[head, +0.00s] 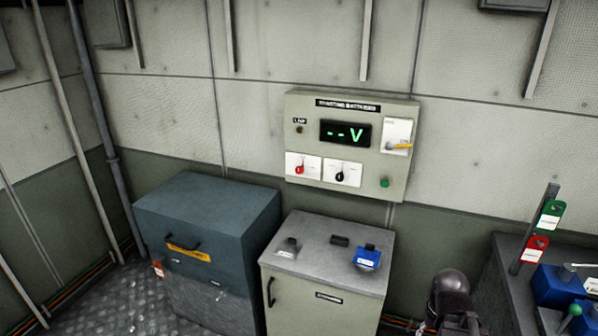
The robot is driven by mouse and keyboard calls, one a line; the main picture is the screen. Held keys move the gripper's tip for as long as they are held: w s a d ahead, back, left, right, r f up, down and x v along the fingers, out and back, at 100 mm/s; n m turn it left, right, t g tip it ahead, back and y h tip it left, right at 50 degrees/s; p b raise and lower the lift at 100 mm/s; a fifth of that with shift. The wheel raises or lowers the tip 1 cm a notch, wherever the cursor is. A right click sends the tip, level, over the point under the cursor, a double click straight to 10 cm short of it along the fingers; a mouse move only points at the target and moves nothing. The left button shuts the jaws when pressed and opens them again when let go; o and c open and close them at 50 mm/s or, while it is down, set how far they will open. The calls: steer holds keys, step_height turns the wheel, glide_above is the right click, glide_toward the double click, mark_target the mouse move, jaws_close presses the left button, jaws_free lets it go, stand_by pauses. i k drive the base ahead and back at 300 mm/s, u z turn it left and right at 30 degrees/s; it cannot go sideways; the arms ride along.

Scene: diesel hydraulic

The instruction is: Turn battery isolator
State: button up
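A grey-green panel (270,130) labelled for the starting batteries is on the back wall. Its dark display (345,132) shows green dashes and a V. At its upper right, a white plate carries a yellow lever (402,146), which lies nearly horizontal and points right. It looks like the isolator handle, but its label is too small to read. Along the bottom are a red knob (300,168) and a black knob (340,174) on white plates. A green button (384,183) is at lower right. My gripper's fingers do not show; a dark rounded shape at bottom right may be my arm.
A grey cabinet (318,309) stands below the panel with a blue padlock-like item (368,257) on top. A blue-grey chest (205,207) is to its left. A bench (497,280) with red and green tags is at right. The wall around the panel is clear.

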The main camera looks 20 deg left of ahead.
mark_target(299, 170)
steer(key=z, duration=0.05)
steer(key=i, duration=1)
steer(key=u, duration=0.05)
